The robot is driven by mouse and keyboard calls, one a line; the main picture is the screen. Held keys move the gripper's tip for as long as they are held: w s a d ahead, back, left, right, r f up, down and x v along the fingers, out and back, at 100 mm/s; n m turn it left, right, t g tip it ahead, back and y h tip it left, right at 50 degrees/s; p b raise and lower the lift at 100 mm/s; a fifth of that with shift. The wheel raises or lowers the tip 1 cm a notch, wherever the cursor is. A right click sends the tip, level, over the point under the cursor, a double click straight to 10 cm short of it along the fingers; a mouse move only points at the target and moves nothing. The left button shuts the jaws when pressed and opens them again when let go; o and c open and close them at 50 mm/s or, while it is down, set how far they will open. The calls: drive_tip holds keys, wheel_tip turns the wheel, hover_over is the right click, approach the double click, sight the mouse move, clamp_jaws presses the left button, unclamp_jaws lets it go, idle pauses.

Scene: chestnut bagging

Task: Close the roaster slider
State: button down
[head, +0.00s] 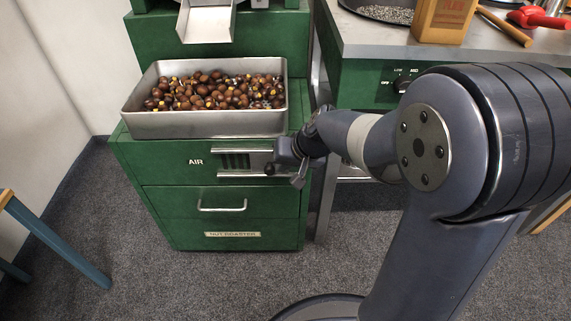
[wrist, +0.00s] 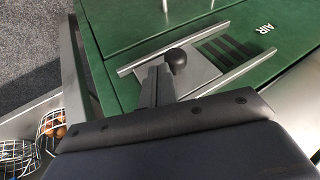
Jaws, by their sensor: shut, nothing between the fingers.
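The roaster slider (head: 258,158) is a metal plate between two rails on the green nut roaster's front, right of the AIR label. Its black knob (head: 269,170) also shows in the wrist view (wrist: 177,60). Dark vent slots (head: 234,160) are uncovered left of the plate; in the wrist view these slots (wrist: 226,48) lie between plate and label. My gripper (head: 297,178) is shut and empty, just right of the knob in the head view. In the wrist view its fingertips (wrist: 158,74) are close beside the knob; I cannot tell whether they touch.
A metal tray (head: 205,125) of chestnuts sits on the roaster above the slider. A drawer handle (head: 222,208) is below. A steel-topped table (head: 365,38) with a control dial stands to the right. Wire baskets (wrist: 50,130) show at the wrist view's lower left. A stool (head: 55,245) stands at left.

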drive_tip(key=a+p, duration=0.2)
drive_tip(key=a, duration=0.7)
drive_tip(key=shift+w+p, duration=0.15)
drive_tip(key=shift+p, duration=0.25)
drive_tip(key=shift+r, duration=0.1)
